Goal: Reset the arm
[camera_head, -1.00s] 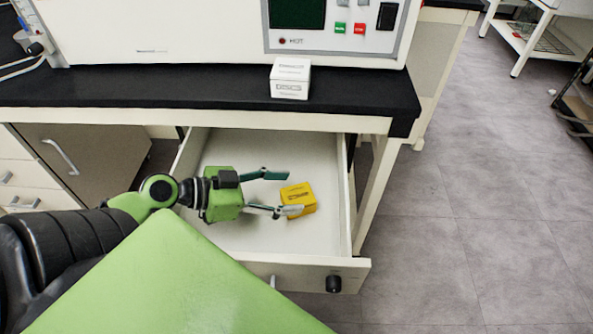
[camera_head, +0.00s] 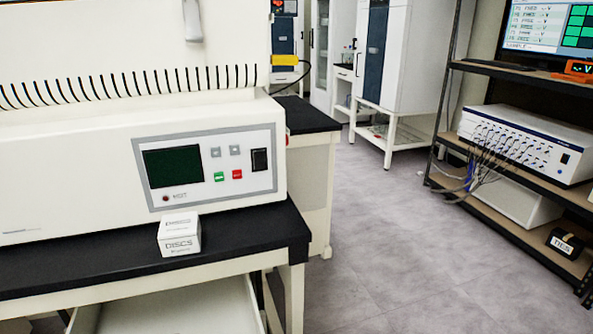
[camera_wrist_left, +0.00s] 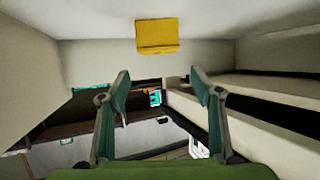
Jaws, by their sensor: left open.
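My left gripper (camera_wrist_left: 160,84) shows in the left wrist view with its two fingers spread and nothing between them. A yellow box (camera_wrist_left: 157,36) lies in the white drawer (camera_wrist_left: 90,52), beyond the fingertips and apart from them. In the head view the open drawer (camera_head: 180,312) is cut off at the bottom edge, and neither arm is visible there. My right gripper is in neither view.
A shelf rack with instruments (camera_head: 525,145) stands at the right. The grey floor (camera_head: 385,260) between is clear.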

